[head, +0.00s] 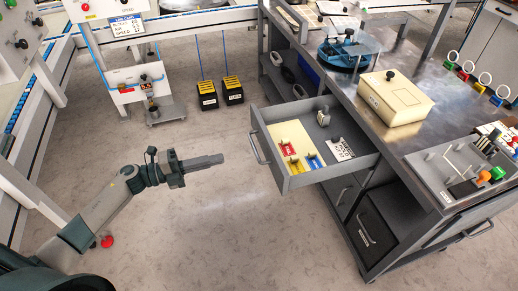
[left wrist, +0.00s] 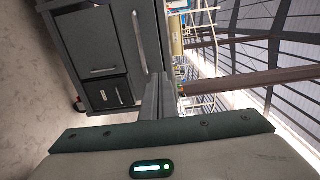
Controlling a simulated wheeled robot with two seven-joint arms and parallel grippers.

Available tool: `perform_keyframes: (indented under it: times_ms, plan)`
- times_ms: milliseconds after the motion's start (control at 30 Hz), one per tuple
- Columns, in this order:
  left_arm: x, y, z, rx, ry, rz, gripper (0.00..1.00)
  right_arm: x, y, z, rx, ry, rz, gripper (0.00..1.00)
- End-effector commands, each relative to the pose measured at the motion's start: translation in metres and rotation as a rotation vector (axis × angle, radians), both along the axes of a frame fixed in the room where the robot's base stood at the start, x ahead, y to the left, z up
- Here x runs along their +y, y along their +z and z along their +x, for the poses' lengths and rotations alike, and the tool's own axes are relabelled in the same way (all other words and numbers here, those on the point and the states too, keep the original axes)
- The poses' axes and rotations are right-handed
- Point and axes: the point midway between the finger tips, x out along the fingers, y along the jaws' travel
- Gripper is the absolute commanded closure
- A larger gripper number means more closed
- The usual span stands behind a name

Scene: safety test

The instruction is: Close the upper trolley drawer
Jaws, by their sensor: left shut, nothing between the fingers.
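The upper trolley drawer (head: 292,182) is grey and pulled well out from the trolley (head: 375,190) in the head view. Its handle (head: 258,148) faces left, toward my left gripper. My left gripper (head: 220,158) is shut and empty, pointing right, with a gap between its tips and the handle. In the left wrist view the shut fingers (left wrist: 160,97) overlap the near part of a grey drawer front (left wrist: 152,45) with a long handle (left wrist: 138,42); I cannot tell contact from that view alone. My right gripper is not in view.
The drawer holds a yellow tray (head: 291,142) and small items. Below it are lower drawers, one with a handle (head: 366,232). A cream box (head: 397,97) stands on the trolley top. Two black-and-yellow boxes (head: 220,92) stand on the floor behind. The floor left of the drawer is clear.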

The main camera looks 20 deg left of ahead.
Motion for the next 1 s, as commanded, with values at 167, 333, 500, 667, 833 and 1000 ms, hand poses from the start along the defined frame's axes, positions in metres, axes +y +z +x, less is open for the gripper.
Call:
perform_keyframes:
  times_ms: [167, 333, 500, 667, 833, 1000]
  plan:
    - [-0.002, 0.000, 0.002, 0.000, 0.001, -0.001, 1.00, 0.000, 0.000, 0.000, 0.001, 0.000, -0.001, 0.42]
    - [-0.012, 0.000, 0.008, 0.000, 0.001, -0.002, 1.00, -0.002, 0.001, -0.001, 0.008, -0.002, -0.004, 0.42]
    - [-0.029, 0.001, 0.021, -0.001, 0.002, -0.003, 1.00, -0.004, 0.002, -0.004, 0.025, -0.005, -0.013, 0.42]
    - [-0.053, 0.002, 0.036, -0.001, 0.002, -0.004, 1.00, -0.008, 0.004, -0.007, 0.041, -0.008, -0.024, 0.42]
    - [-0.078, 0.002, 0.053, -0.001, 0.001, -0.004, 1.00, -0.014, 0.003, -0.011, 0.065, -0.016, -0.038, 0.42]
    - [-0.099, 0.001, 0.068, 0.001, 0.003, -0.004, 1.00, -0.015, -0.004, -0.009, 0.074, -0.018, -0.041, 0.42]
